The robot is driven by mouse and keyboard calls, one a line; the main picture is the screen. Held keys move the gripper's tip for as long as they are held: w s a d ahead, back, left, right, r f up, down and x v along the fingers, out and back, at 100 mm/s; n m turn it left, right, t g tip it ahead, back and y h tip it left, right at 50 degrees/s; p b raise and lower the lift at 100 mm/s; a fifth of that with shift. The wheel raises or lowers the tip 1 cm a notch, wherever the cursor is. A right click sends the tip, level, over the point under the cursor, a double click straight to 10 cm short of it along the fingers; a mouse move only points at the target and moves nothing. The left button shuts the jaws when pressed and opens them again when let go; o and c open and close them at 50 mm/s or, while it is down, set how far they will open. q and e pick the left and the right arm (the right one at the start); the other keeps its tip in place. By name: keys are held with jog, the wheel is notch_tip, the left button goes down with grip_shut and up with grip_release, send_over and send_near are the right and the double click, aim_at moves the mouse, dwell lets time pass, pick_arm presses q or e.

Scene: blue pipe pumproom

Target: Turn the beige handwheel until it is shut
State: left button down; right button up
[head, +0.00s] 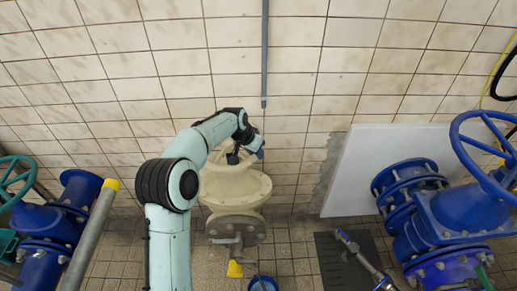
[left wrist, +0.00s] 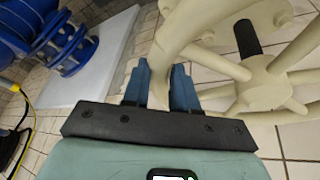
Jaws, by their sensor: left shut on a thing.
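The beige handwheel (left wrist: 262,85) fills the upper right of the left wrist view, with its spokes, its hub and a dark stem showing. My left gripper (left wrist: 160,82) is shut on the wheel's rim, one blue finger on each side of it. In the head view my left arm reaches over the beige valve (head: 236,188), and my left gripper (head: 257,149) is at its top. The arm and wrist hide much of the handwheel there. My right gripper is in neither view.
Blue valves with a blue handwheel (head: 480,145) stand at the right, in front of a pale panel (head: 345,175). More blue pipework (head: 70,215) and a green handwheel (head: 15,175) are at the left. A blue bucket (head: 262,284) sits on the floor below the beige valve.

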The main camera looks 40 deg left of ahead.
aim_at(245, 160)
pick_arm(q)
jog(key=s+m, duration=0.1)
jog(key=s+m+h, duration=0.1)
jog(key=s+m, duration=0.1)
jog(key=s+m+b, duration=0.1)
jog(key=shift+s+a+g+h, duration=0.3)
jog(key=shift+s+h, duration=0.1)
jog(key=s+m, duration=0.1)
jog(key=s+a+m, duration=0.1)
jog(key=m, duration=0.1)
jog(key=shift+s+g+h, duration=0.15)
jog(key=shift+g+h, duration=0.15)
jog(key=shift+h, duration=0.1)
jog(key=shift+s+a+m, duration=0.25)
jog(key=shift+s+m, duration=0.1)
jog(key=shift+m, duration=0.15)
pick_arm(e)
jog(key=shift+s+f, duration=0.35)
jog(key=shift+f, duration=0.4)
pick_arm(q)
jog(key=shift+a, duration=0.1)
jog(key=c, duration=0.9)
grip_release()
jog(key=shift+s, duration=0.15)
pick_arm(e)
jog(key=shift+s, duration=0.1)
